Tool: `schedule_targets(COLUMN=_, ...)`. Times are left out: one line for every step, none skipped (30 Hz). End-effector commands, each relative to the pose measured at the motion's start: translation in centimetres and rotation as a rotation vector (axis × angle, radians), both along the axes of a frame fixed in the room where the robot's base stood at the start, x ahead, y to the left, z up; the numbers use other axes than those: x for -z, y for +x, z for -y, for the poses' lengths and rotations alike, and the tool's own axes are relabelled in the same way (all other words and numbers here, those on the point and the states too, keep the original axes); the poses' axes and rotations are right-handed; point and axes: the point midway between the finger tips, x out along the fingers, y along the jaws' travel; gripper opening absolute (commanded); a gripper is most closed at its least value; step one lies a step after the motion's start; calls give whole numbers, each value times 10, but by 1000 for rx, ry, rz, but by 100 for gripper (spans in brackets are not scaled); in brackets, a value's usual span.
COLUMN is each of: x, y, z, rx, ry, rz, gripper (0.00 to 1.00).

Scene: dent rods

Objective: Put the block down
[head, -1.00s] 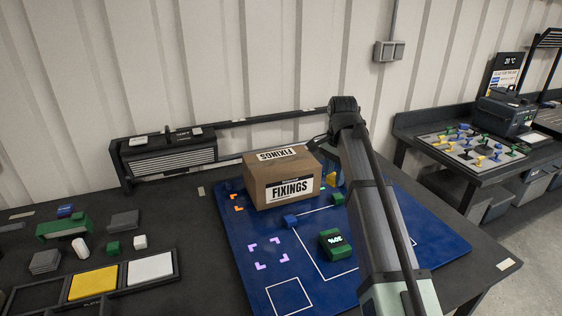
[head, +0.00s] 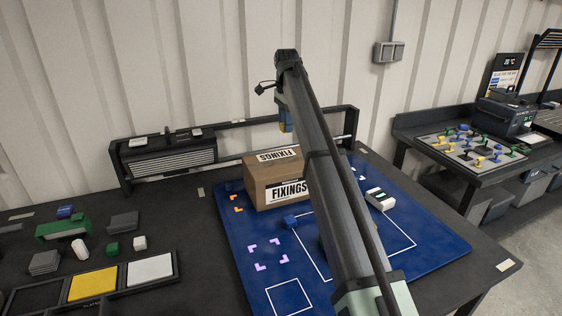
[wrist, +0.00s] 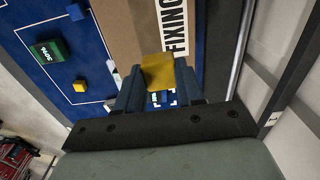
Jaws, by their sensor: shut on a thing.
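My gripper (wrist: 158,88) is shut on a yellow block (wrist: 158,71), which sits between its two blue fingertips in the wrist view. My arm hides most of the gripper there. The blue mat (head: 240,240) lies under the box. In the wrist view the box (wrist: 122,40) is close by the held block, and mat with pale corner marks shows below, between the fingers.
In the wrist view a green block (wrist: 48,52), a small yellow block (wrist: 80,86) and a blue block (wrist: 76,12) lie on the mat. A white-and-green piece (head: 380,199) lies right of my arm. A rail (head: 250,120) runs along the back. The mat's front left is open.

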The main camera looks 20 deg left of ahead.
Motion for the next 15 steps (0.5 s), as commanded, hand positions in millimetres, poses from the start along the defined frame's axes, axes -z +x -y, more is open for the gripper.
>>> schedule_targets(x=1, y=0, z=0, rx=11, ry=0, rz=0, gripper=8)
schedule_targets(x=3, y=0, z=0, rx=16, ry=0, rz=0, gripper=8)
schedule_targets(x=5, y=0, z=0, rx=20, ry=0, rz=0, gripper=8)
schedule_targets(x=8, y=0, z=1, rx=22, ry=-1, rz=-1, gripper=8)
schedule_targets(x=11, y=0, z=1, rx=23, ry=-1, rz=-1, gripper=8)
schedule_targets(x=17, y=-1, z=1, rx=24, ry=-1, rz=-1, gripper=8)
schedule_targets(x=21, y=-1, z=1, rx=23, ry=-1, rz=-1, gripper=8)
schedule_targets(x=26, y=-1, z=1, rx=23, ry=-1, rz=-1, gripper=8)
schedule_targets(x=32, y=-1, z=1, rx=23, ry=-1, rz=-1, gripper=8)
schedule_targets(x=37, y=-1, z=1, rx=23, ry=-1, rz=-1, gripper=8)
schedule_targets(x=42, y=-1, z=1, rx=23, ry=-1, rz=-1, gripper=8)
schedule_targets(x=49, y=-1, z=1, rx=22, ry=-1, rz=-1, gripper=8)
schedule_targets(x=53, y=-1, z=1, rx=22, ry=-1, rz=-1, gripper=8)
schedule_targets(x=57, y=-1, z=1, rx=22, ry=-1, rz=-1, gripper=8)
schedule_targets(x=60, y=-1, z=1, rx=22, ry=-1, rz=-1, gripper=8)
